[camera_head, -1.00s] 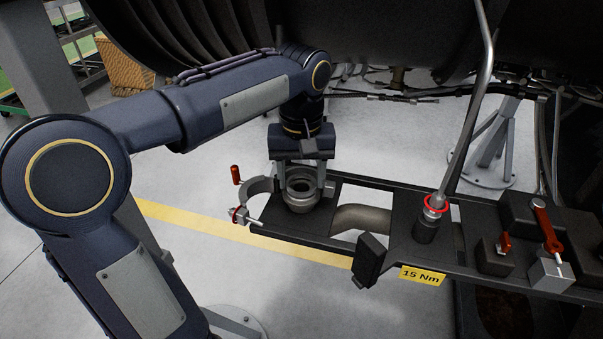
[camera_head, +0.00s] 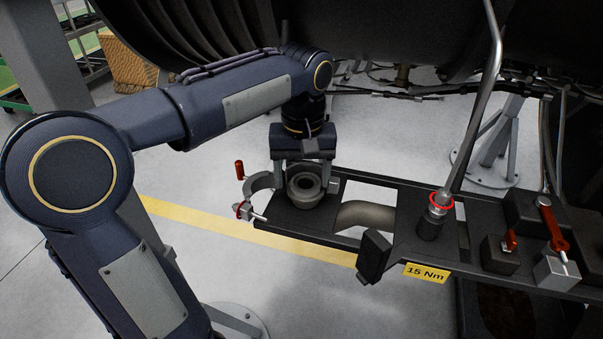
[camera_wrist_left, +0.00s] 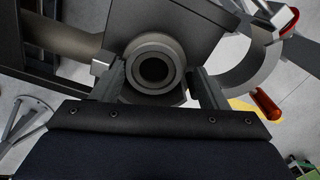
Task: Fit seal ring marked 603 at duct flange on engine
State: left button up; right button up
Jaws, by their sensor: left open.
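The duct flange (camera_head: 303,199) is a round grey collar standing at the left end of the dark bracket. My left gripper (camera_head: 304,178) points down over it, its two fingers apart on either side. In the left wrist view, the flange (camera_wrist_left: 137,88) sits between the open fingertips (camera_wrist_left: 165,85). A dark grey ring (camera_wrist_left: 153,69) lies in the flange mouth, around a dark bore. I cannot read a 603 mark, nor tell whether this ring is the seal ring or how deep it sits. My right gripper is not in view.
An open clamp with red handles (camera_head: 239,170) hangs beside the flange. A silver tube with a red-ringed fitting (camera_head: 441,201) rises at the right. A red-handled tool (camera_head: 552,226) and dark blocks lie farther right. The engine casing (camera_head: 190,40) hangs above.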

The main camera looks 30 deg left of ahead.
pick_arm(q)
jog(key=shift+w+d+r, duration=0.1)
jog(key=shift+w+d, duration=0.05)
jog(key=shift+d, duration=0.1)
jog(key=shift+r, duration=0.3)
notch_tip(320, 180, up, 6)
jog(key=shift+r, duration=0.25)
jog(key=shift+a+r, duration=0.2)
jog(key=shift+r, duration=0.1)
jog(key=shift+s+f, duration=0.1)
jog(key=shift+s, duration=0.1)
